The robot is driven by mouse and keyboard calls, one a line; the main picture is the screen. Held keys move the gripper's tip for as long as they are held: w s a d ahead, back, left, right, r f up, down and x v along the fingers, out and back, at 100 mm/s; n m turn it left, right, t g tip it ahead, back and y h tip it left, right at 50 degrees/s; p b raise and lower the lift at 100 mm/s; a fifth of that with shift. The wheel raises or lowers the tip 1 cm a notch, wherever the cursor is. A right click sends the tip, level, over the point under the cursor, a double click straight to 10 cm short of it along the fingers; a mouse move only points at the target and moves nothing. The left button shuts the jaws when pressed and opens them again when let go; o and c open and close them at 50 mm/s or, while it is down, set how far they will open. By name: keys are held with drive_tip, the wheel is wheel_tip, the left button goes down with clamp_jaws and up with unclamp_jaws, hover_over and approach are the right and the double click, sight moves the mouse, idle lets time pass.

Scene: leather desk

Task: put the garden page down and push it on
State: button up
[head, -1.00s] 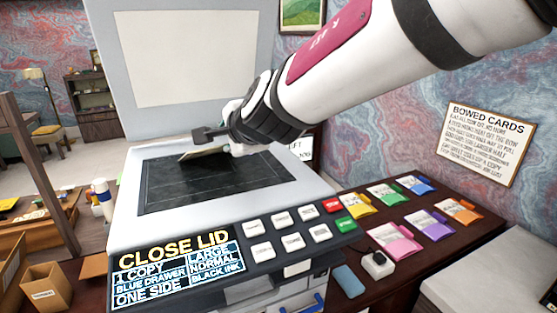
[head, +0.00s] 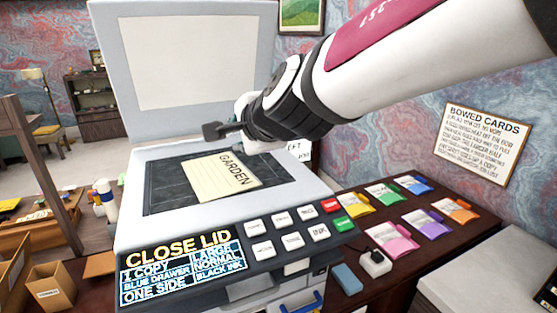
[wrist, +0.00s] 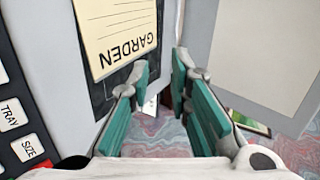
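The garden page (head: 222,178), a cream lined sheet headed GARDEN, lies face up and turned at an angle on the dark copier glass (head: 165,198). Its right end reaches close to the glass's right part. In the wrist view the page (wrist: 118,30) shows at the upper left, apart from the fingers. My gripper (wrist: 161,72) is open, its teal pads apart with nothing between them. In the head view my gripper (head: 228,130) hangs above and behind the page; its fingers are partly hidden.
The copier lid (head: 190,60) stands raised behind. The copier display (head: 182,268) reads CLOSE LID. Buttons (head: 290,230) line the front panel. Coloured card packs (head: 392,236) lie on the desk at right. A boxy white object (head: 375,263) and a blue block (head: 347,279) sit nearby.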

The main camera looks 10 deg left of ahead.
wheel_tip(320, 180, up, 7)
drive_tip(key=s+d+p, duration=0.2)
drive_tip(key=p, duration=0.2)
drive_tip(key=w+d+r+m+t+h+b, duration=0.15)
drive_tip(key=d+m+h, duration=0.25)
drive_tip(key=d+m, duration=0.9)
drive_tip(key=w+d+r+m+t+h+b, duration=0.1)
drive_tip(key=d+r+m+t+h+b, duration=0.15)
drive_tip(key=d+m, duration=1)
drive_tip(key=s+d+f+m+g+h+b, duration=0.1)
drive_tip(key=s+d+f+m+g+h, duration=0.15)
drive_tip(key=s+d+f+m, duration=0.65)
drive_tip(key=s+d+f+m+g+h, duration=0.1)
drive_tip(key=s+f+m+g+h, duration=0.15)
drive_tip(key=m, duration=1.35)
drive_tip(key=s+a+f+m+g+y+b, duration=0.1)
drive_tip(key=s+a+f+m+g+y, duration=0.2)
drive_tip(key=s+f+m, duration=0.5)
drive_tip(key=s+a+m+y, duration=0.1)
drive_tip(key=m, duration=0.2)
drive_tip(key=shift+s, duration=0.2)
